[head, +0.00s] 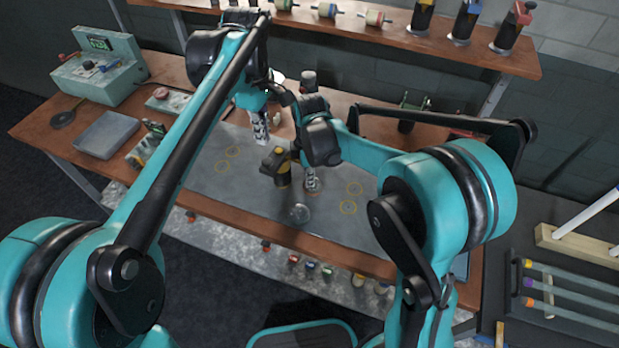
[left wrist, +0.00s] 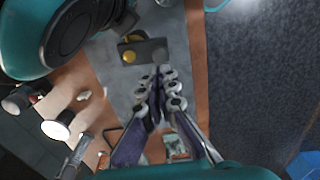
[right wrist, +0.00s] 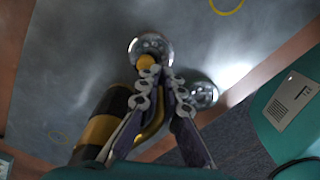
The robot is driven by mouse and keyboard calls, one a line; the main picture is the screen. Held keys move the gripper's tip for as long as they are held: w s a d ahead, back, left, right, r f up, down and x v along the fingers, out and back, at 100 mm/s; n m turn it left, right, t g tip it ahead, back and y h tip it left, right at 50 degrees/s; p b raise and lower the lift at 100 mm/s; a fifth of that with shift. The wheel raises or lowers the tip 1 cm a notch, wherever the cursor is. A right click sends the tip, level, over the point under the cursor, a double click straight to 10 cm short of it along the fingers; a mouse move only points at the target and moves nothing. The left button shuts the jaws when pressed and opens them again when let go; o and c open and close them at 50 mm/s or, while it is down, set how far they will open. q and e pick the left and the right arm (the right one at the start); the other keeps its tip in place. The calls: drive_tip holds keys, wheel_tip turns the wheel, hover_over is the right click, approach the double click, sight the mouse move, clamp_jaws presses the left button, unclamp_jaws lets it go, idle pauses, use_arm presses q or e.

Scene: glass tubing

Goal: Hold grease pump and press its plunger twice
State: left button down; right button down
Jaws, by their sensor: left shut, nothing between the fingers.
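The grease pump, a black body with yellow parts (head: 275,165), is over the grey mat left of my right gripper (head: 312,180). In the right wrist view, its banded body (right wrist: 100,115) is beside my right fingers (right wrist: 162,78), and a curved yellow part passes close to them. The fingers show a narrow gap; whether they grip the pump is unclear. A dark piece with a round yellow end, likely the pump, shows in the left wrist view (left wrist: 129,57). My left gripper (head: 259,138) points down, shut and empty, behind and left of the pump.
Yellow rings mark the mat. A green device (head: 100,65) and a grey pad (head: 105,135) are at the left. A shelf (head: 365,30) with bottles runs along the back.

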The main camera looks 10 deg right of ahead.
use_arm(q)
wheel_tip(320, 180, up, 12)
idle(0.7)
use_arm(e)
drive_tip(key=c, duration=1.6)
unclamp_jaws()
drive_tip(key=shift+r, duration=0.1)
wheel_tip(320, 180, up, 12)
drive_tip(key=shift+f, duration=0.1)
